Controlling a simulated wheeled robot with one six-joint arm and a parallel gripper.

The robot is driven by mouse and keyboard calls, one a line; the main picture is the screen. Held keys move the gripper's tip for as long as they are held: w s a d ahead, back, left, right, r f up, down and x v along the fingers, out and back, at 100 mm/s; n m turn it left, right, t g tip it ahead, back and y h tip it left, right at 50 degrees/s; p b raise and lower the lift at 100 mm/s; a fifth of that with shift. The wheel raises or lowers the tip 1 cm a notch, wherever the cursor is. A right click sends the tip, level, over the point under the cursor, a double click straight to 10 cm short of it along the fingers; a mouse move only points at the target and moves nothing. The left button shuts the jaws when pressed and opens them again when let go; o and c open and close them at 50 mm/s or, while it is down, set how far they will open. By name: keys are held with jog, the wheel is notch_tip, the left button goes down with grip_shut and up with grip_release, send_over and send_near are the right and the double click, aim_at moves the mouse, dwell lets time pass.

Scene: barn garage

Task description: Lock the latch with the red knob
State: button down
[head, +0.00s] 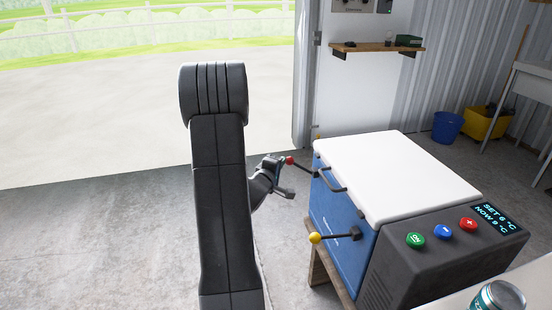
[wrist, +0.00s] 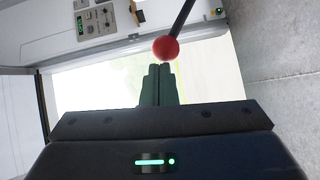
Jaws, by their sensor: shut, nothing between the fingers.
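The red knob (head: 290,160) is a ball on the end of a thin dark latch lever. The lever slants from the far end of the blue cooler's front (head: 338,215) out toward my gripper. In the wrist view the red knob (wrist: 166,49) sits just past my gripper's fingertips (wrist: 159,68), slightly right of centre, with its lever running up and right. The fingers are shut and hold nothing. I cannot tell whether they touch the knob. A second lever with a yellow knob (head: 314,238) sticks out from the near end of the cooler's front.
The cooler's white lid (head: 395,175) lies closed, with a dark handle (head: 332,180) at its front. A control panel with green (head: 415,240), blue and red buttons is on the near side. A can (head: 497,298) stands at lower right. The floor on the left is clear.

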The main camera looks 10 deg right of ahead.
jog(key=d+r+m+g+y+p, duration=0.2)
jog(key=d+r+m+y+p, duration=0.2)
jog(key=d+p, duration=0.3)
jog(key=shift+w+d+r+p, duration=0.2)
jog(key=shift+r+p, duration=0.3)
jog(key=shift+r, duration=0.55)
jog(key=shift+r+p, duration=0.65)
jog(key=shift+p, duration=0.3)
